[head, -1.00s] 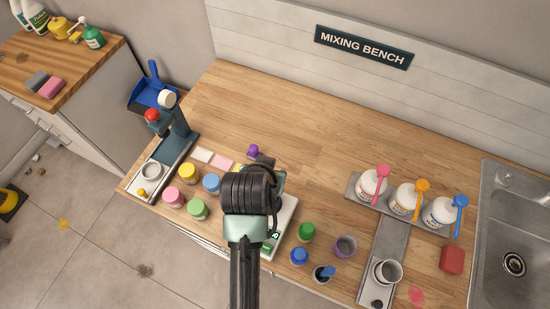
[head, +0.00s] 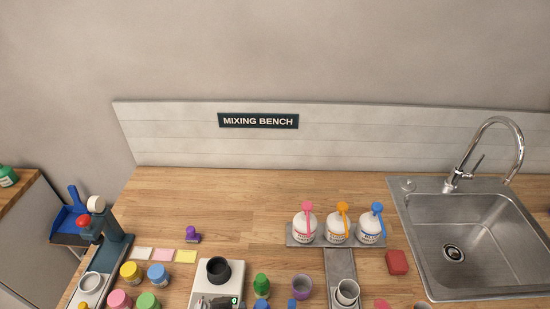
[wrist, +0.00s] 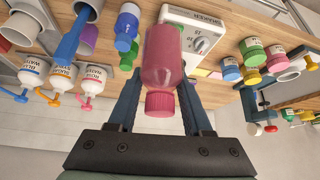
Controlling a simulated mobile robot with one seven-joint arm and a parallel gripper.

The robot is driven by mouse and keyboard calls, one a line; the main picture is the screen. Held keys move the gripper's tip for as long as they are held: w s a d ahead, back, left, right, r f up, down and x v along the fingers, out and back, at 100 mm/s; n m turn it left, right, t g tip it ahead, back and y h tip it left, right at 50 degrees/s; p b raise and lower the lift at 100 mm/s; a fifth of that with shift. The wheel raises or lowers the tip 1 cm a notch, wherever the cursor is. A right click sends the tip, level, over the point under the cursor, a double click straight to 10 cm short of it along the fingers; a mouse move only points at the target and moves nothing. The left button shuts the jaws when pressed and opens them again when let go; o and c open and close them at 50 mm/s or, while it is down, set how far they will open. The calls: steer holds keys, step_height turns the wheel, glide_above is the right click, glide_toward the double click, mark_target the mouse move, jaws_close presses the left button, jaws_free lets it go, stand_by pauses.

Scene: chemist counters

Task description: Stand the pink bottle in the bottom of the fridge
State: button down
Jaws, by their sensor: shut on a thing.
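The pink bottle (wrist: 162,62) is in the wrist view, a translucent dark-pink body with a ribbed pink cap (wrist: 159,104). My gripper (wrist: 158,88) is shut on it, with one dark blue finger on each side. The wrist picture is upside down relative to the bench, with the cap toward the bottom of the picture. The bottle's far end overlaps the white dial device behind it. No fridge shows in either current view. My gripper does not show clearly in the head view.
A sink (head: 470,235) with a tall tap lies at right. The bench's back middle is clear.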

steer(key=s+d+f+m+b, duration=0.1)
steer(key=d+f+b, duration=0.3)
steer(key=d+f, duration=0.4)
steer(key=shift+s+d+f+h, duration=0.15)
steer(key=shift+s+d+h, duration=0.25)
steer(key=shift+s+d, duration=0.2)
steer(key=shift+s, duration=0.15)
